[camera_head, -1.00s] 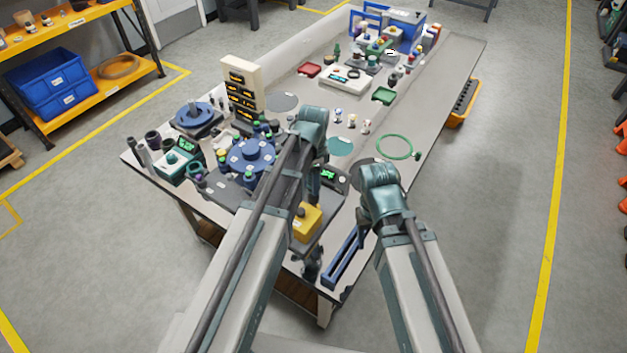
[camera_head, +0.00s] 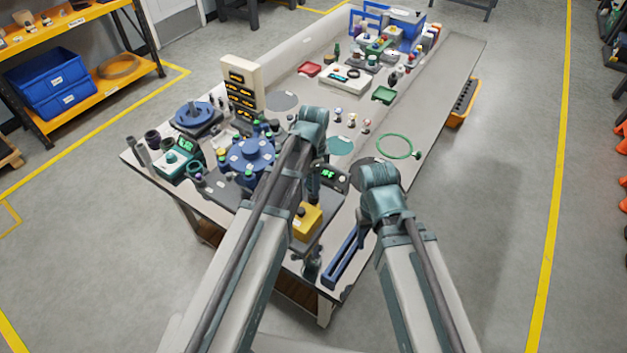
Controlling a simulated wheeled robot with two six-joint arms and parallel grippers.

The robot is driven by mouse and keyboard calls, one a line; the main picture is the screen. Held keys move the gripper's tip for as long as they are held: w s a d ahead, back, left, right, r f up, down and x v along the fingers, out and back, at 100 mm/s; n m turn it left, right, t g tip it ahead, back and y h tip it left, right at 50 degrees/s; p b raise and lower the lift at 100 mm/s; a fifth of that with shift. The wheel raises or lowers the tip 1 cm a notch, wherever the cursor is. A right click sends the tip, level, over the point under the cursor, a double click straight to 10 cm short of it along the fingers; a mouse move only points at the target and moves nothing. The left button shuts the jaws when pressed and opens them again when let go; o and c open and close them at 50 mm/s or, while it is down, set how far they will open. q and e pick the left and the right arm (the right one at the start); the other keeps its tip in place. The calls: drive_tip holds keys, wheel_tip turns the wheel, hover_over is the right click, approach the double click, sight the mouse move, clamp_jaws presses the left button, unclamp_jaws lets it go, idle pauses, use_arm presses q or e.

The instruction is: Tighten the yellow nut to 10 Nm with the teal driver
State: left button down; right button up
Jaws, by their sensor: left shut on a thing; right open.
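My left gripper (camera_head: 313,190) points down over the front of the bench, beside a dark unit with a green display (camera_head: 328,174). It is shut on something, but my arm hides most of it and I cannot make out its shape. A yellow block (camera_head: 306,222) stands just below, partly behind my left arm. I cannot pick out the yellow nut or the teal driver with certainty. My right gripper (camera_head: 362,222) is open and low over the bench's right front, near a blue slotted rail (camera_head: 343,258); its fingers are mostly hidden by the wrist.
A blue round fixture (camera_head: 250,154) stands left of my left arm, with a teal box with a display (camera_head: 180,161) further left. A cream rack (camera_head: 240,85) rises behind. A green ring (camera_head: 395,146) lies at the right. The bench's right strip (camera_head: 450,75) is clear.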

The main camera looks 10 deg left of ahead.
use_arm(q)
drive_tip(key=shift+f+b, duration=1.05)
drive_tip(key=shift+f, duration=0.05)
use_arm(e)
drive_tip(key=shift+f, duration=1.1)
idle(0.5)
use_arm(q)
drive_tip(key=shift+r, duration=0.1)
drive_tip(key=shift+r+p, duration=2.5)
drive_tip(key=shift+p, duration=0.05)
use_arm(e)
wheel_tip(320, 180, up, 5)
drive_tip(key=shift+r, duration=0.1)
drive_tip(key=shift+c, duration=0.2)
